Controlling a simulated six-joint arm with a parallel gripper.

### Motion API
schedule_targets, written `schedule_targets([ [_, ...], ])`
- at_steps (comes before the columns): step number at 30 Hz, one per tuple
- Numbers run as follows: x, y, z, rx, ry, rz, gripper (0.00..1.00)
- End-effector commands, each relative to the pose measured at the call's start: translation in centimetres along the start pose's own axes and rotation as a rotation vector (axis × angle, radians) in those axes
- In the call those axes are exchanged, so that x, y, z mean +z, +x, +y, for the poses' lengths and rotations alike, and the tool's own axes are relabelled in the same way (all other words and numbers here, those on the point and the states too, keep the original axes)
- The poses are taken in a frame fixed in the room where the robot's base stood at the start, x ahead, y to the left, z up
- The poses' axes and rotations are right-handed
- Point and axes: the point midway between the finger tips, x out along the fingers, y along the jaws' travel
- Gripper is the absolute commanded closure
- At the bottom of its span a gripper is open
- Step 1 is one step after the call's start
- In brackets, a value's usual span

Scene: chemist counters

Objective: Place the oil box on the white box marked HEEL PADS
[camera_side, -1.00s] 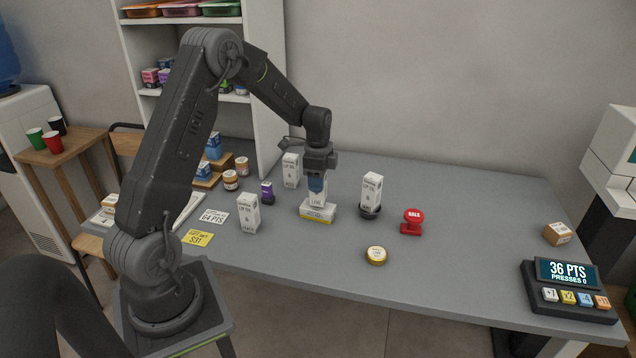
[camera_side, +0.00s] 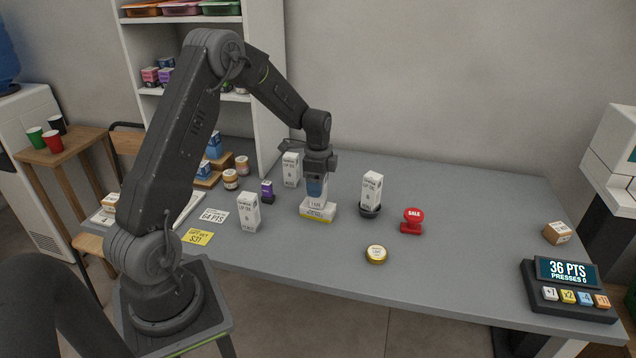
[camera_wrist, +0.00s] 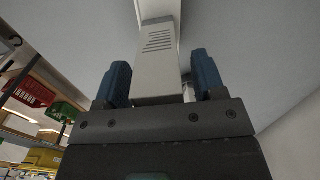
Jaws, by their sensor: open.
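My gripper (camera_side: 317,186) points down at the middle of the counter. Its blue fingers are open on either side of a tall white oil box (camera_side: 316,201). In the wrist view the box (camera_wrist: 157,65) stands between the fingers, with a gap visible on the right. The oil box stands upright on a low white box with a yellow lower edge (camera_side: 329,213). The print on this low box is too small to read here. My fingers hide the upper part of the oil box.
Similar tall white boxes stand at the left front (camera_side: 249,213), behind left (camera_side: 291,170) and on a black round base at right (camera_side: 371,188).

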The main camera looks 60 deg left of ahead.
Motion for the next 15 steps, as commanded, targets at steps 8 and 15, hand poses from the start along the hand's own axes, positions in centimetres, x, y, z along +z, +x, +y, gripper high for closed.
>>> schedule_targets([
  [8, 0.0, -4.2, -0.1, -0.007, 0.000, 0.002, 0.37],
  [15, 0.0, -9.2, -0.1, -0.006, 0.000, 0.002, 0.37],
])
